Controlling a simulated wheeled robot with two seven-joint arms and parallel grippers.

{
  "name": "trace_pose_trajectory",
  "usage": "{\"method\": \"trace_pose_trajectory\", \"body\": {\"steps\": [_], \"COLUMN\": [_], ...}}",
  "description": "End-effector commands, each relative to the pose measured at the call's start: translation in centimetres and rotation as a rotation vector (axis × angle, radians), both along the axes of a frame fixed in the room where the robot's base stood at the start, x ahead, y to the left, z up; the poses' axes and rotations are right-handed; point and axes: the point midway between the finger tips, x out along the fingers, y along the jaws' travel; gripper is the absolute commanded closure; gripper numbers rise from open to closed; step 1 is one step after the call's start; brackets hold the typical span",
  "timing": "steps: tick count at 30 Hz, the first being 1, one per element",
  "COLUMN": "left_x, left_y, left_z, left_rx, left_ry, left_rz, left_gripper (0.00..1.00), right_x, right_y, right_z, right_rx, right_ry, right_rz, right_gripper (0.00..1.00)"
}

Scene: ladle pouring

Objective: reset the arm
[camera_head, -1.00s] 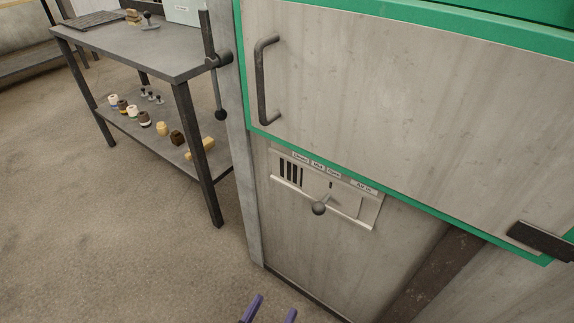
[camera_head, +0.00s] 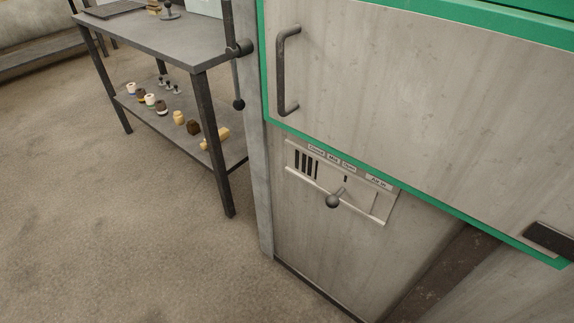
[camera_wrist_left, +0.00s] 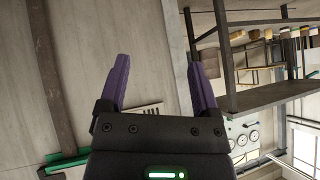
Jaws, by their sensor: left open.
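My left gripper (camera_wrist_left: 160,85) shows in the left wrist view with its two purple fingers apart and nothing between them. Behind it in that view is a grey panel with a slotted vent (camera_wrist_left: 145,109). In the head view no gripper is visible. My right gripper is in neither current view.
A grey cabinet with a green-edged door (camera_head: 420,110) and a bar handle (camera_head: 283,70) fills the right of the head view. Below is a control plate with a ball lever (camera_head: 333,200). A dark table (camera_head: 165,38) with several small items on its lower shelf stands left. The floor at left is clear.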

Motion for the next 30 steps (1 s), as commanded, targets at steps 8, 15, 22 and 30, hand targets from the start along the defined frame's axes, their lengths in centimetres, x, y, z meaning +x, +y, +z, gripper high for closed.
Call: {"method": "trace_pose_trajectory", "body": {"steps": [8, 15, 22, 30], "left_x": [-17.1, -27.6, -29.1, -26.0], "left_y": [17.0, 11.4, -3.5, -4.1], "left_z": [-5.0, -7.7, -10.7, -0.1], "left_rx": [0.462, 0.423, 0.159, 0.125], "left_ry": [0.594, 0.892, 0.953, 0.851], "left_rz": [0.289, 0.414, 0.418, 0.409], "left_gripper": [0.19, 0.19, 0.19, 0.19], "right_x": [-0.1, -0.1, 0.0, 3.4], "right_y": [0.1, -0.1, -0.5, -0.5], "right_z": [0.0, 0.0, 0.0, 10.7], "right_rx": [0.002, -0.001, -0.008, -0.001], "right_ry": [0.001, 0.002, 0.001, -0.105], "right_rz": [-0.001, 0.001, 0.004, 0.011], "right_gripper": [0.48, 0.48, 0.48, 0.48]}}
